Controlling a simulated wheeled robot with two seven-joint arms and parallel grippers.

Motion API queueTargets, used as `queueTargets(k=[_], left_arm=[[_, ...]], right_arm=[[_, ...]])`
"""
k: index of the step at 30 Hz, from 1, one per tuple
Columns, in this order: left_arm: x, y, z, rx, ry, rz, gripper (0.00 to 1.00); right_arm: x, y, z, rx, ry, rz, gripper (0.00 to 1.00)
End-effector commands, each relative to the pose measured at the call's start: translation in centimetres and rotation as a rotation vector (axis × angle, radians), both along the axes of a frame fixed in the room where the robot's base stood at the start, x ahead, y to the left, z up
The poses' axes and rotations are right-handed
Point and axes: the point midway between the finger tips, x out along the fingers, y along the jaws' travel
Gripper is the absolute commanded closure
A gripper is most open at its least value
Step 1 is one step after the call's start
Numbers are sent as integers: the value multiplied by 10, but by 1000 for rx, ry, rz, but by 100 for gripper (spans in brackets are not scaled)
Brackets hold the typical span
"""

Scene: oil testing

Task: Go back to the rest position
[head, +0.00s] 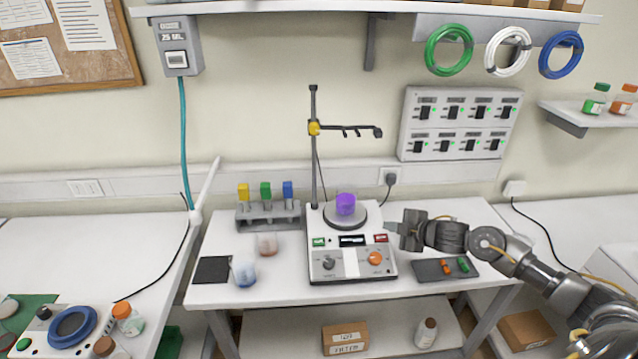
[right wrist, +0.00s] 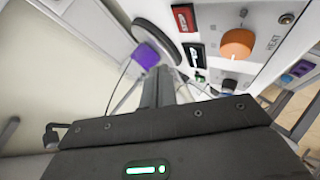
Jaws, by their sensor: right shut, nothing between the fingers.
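My right gripper (head: 388,227) is shut and empty, just right of the hotplate stirrer (head: 322,262) on the middle table. In the right wrist view its closed fingers (right wrist: 165,78) point toward the stirrer, whose orange knob (right wrist: 238,43) shows close by. A purple item (head: 345,204) sits on the stirrer's round plate (head: 357,219); it also shows in the right wrist view (right wrist: 145,55). The right arm comes in from the lower right, over the table's right end. My left gripper is not in view.
A dark tray (head: 430,272) with small orange and green items lies below the right gripper. A stand (head: 313,150) with a side clamp rises behind the stirrer. A tube rack (head: 266,217), beakers (head: 244,271) and a black pad (head: 212,270) stand to the left.

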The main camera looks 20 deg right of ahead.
Motion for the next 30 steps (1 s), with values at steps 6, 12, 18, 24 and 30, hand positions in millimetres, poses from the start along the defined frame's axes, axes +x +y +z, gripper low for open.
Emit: queueTargets(k=[6, 12, 18, 24, 30], left_arm=[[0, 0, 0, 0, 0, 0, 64], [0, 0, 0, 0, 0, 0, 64], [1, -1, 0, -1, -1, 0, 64], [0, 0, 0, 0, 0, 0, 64], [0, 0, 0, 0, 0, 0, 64]], right_arm=[[-7, 14, -13, 17, 14, -14, 100], [-64, 90, -74, 135, 125, -173, 100], [-167, 155, -114, 297, 346, -465, 100], [-239, 183, -123, 392, 530, -658, 100], [-298, 202, -122, 464, 688, -802, 100]])
